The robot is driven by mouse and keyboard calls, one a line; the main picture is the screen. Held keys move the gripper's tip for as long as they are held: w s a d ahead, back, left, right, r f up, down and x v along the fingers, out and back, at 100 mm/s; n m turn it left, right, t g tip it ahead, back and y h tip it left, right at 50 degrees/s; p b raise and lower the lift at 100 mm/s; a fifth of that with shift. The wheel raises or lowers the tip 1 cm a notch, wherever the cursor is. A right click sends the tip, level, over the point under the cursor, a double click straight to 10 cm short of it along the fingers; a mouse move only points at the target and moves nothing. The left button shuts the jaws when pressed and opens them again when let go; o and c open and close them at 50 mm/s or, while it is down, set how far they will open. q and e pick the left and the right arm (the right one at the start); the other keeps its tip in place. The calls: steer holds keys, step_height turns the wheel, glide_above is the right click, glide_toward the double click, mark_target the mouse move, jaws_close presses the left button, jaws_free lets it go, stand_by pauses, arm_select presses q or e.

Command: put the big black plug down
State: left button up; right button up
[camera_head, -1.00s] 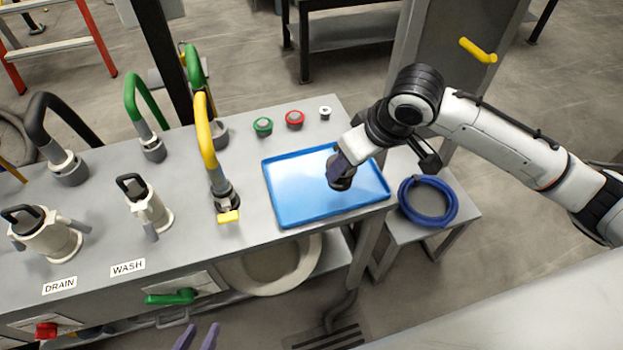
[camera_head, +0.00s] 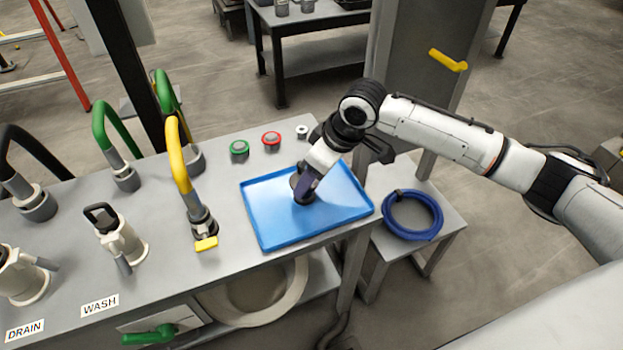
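The fingers and wrist hide part of the plug. My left gripper is not in view.
The rest of the tray is empty. Green (camera_head: 239,148) and red (camera_head: 271,139) buttons sit behind it. A yellow hose (camera_head: 177,155) with a yellow-handled coupling stands to its left. A coiled blue hose (camera_head: 412,215) lies on a low stand to its right.

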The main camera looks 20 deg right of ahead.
steer(key=shift+f, duration=0.4)
steer(key=o, duration=1.1)
steer(key=shift+f, duration=0.1)
steer(key=p+v, duration=0.1)
steer(key=v, duration=1.1)
steer(key=shift+s, duration=0.1)
